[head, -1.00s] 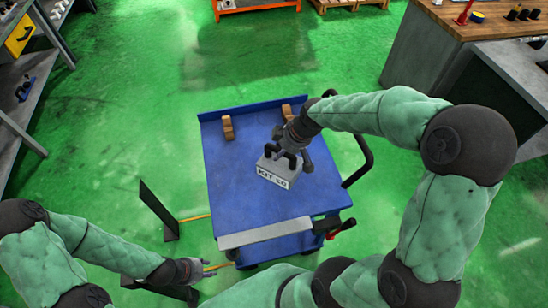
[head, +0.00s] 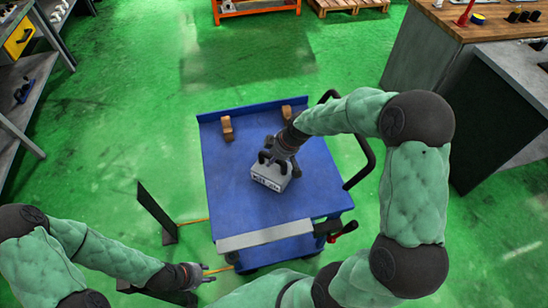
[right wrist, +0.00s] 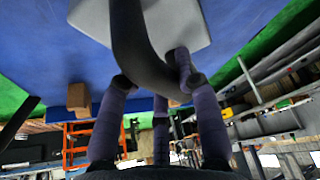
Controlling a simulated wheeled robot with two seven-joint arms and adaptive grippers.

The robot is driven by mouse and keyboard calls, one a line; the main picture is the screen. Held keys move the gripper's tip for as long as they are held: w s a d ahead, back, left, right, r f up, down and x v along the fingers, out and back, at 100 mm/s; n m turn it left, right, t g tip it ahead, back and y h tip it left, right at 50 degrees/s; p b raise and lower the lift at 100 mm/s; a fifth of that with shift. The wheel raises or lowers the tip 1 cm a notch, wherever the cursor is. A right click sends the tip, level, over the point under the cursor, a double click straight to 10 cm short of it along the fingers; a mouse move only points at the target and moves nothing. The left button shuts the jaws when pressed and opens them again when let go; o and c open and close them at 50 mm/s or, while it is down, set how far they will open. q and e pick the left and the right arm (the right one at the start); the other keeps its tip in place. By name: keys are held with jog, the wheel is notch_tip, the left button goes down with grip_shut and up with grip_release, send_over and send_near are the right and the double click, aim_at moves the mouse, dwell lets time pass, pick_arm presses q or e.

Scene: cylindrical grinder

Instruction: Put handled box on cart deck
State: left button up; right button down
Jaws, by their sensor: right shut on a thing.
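The handled box (head: 268,177) is light grey with dark lettering on its front and a dark handle on top. My right gripper (head: 279,160) is shut on that handle, above the blue cart deck (head: 230,205). In the right wrist view, the dark curved handle (right wrist: 140,45) passes between my fingers, with the grey box (right wrist: 190,22) beyond it. The box is over the middle of the deck; whether it touches the deck I cannot tell. My left gripper (head: 207,273) is empty, its fingers apart, left of the cart's near end.
Two brown blocks (head: 227,128) (head: 287,112) stand at the deck's far end. A dark push handle (head: 366,160) rises on the cart's right. A dark upright panel (head: 157,212) stands left of the cart. The deck's left and near parts are clear.

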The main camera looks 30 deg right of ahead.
jog(key=c, duration=0.9)
grip_release()
jog(key=shift+r, duration=0.2)
jog(key=p+v, duration=0.2)
jog(key=v, duration=0.9)
jog(key=shift+s+r, duration=0.15)
jog(key=shift+r, duration=0.2)
